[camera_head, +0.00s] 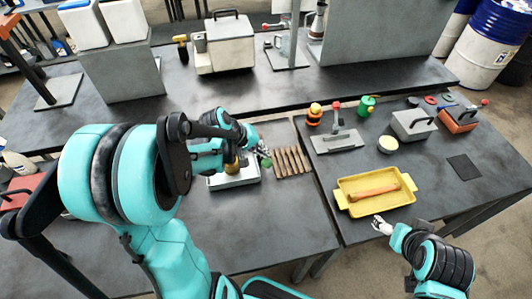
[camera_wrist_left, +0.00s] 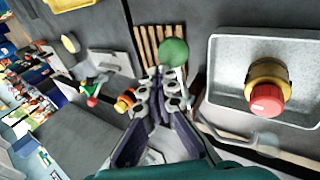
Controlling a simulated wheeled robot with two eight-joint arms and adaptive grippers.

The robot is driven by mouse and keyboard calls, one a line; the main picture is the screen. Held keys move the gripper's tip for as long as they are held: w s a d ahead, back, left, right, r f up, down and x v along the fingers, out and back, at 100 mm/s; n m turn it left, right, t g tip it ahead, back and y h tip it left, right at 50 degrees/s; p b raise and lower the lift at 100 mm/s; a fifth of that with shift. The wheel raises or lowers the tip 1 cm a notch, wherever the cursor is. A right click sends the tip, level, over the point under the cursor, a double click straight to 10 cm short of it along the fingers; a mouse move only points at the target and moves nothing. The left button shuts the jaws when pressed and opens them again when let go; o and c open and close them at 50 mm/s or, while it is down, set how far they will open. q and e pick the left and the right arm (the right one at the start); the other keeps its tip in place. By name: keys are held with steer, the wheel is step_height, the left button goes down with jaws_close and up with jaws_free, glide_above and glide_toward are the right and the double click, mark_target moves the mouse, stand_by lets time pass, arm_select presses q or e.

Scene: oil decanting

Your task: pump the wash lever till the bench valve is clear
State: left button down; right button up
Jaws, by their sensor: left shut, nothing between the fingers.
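My left gripper (camera_head: 262,151) is shut and empty beside the pale tray (camera_head: 236,183) on the front bench. In the left wrist view its closed fingertips (camera_wrist_left: 164,76) reach to a green ball knob (camera_wrist_left: 173,52), touching or just short of it. The knob also shows in the head view (camera_head: 265,162); its lever is mostly hidden. The brass bench valve (camera_wrist_left: 267,85), with a red top, stands in the tray. My arm partly hides it in the head view.
Several wooden strips (camera_head: 293,161) lie right of the tray. A yellow tray (camera_head: 377,192) holds a wooden-handled item. A red-knobbed lever on a plate (camera_head: 337,140), a grey box (camera_head: 413,125) and small cans stand on the right bench. A gap separates the benches.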

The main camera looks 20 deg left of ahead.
mark_target(265, 160)
arm_select(q)
steer(key=shift+s+d+f+b, duration=0.25)
steer(key=shift+s+f+b, duration=0.05)
steer(key=shift+f+b, duration=0.35)
steer(key=shift+s+d+f+b, duration=0.25)
steer(key=shift+f+b, duration=0.25)
steer(key=shift+f, duration=0.25)
stand_by(1.2)
steer(key=shift+a, duration=0.1)
stand_by(0.4)
steer(key=shift+w+a+r+p, duration=0.35)
steer(key=shift+r+p, duration=0.35)
steer(key=shift+r, duration=0.3)
steer(key=shift+w+a+r+p, duration=0.2)
steer(key=shift+w+r+p, duration=0.2)
steer(key=shift+r+p, duration=0.45)
steer(key=shift+w+a+r+p, duration=0.35)
steer(key=shift+r+p, duration=0.2)
steer(key=shift+r, duration=0.55)
steer(key=r+p, duration=0.1)
steer(key=w+r+p, duration=0.1)
steer(key=r, duration=0.1)
steer(key=a+r+p, duration=0.1)
steer(key=shift+w+a+r, duration=0.1)
steer(key=shift+w+r, duration=0.15)
steer(key=shift+w, duration=0.15)
